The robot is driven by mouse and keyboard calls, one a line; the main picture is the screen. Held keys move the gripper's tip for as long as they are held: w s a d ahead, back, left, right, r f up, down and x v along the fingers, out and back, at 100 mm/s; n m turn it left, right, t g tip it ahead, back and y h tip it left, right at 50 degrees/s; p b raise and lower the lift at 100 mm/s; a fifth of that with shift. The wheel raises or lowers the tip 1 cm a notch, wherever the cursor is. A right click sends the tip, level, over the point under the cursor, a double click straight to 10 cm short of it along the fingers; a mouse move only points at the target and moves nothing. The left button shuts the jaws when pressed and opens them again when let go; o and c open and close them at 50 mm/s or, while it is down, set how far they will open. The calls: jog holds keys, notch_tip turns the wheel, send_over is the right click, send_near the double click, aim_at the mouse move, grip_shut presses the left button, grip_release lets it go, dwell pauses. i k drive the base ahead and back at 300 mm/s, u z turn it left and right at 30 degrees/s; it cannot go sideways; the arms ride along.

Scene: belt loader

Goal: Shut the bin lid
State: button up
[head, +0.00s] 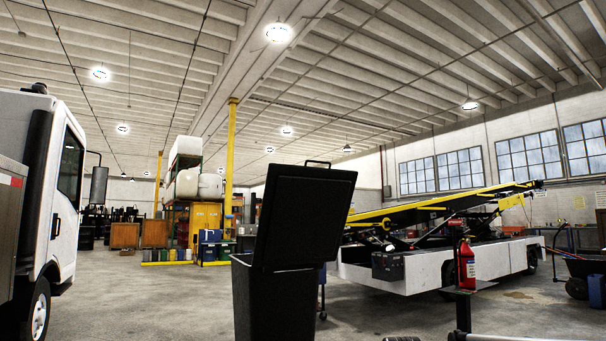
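The black bin (274,300) stands upright on the concrete floor in front of me, a little left of the bottom middle of the head view. Its lid (304,215) is open and stands up steeply above the bin, leaning slightly to the right. A thin handle (318,163) sticks up from the lid's top edge. The bin's lower part is cut off by the bottom of the frame, and its inside is not visible. My gripper cannot be made out in this view.
A belt loader (440,258) with a yellow boom stands behind the bin to the right. A red fire extinguisher (466,265) stands on a dark post nearer me. A white truck (40,190) is at the left. Floor (150,300) between truck and bin is clear.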

aim_at(305, 210)
jog(key=u, duration=0.15)
jog(key=i, duration=1)
jog(key=z, duration=0.55)
jog(key=i, duration=1.15)
jog(key=u, duration=0.35)
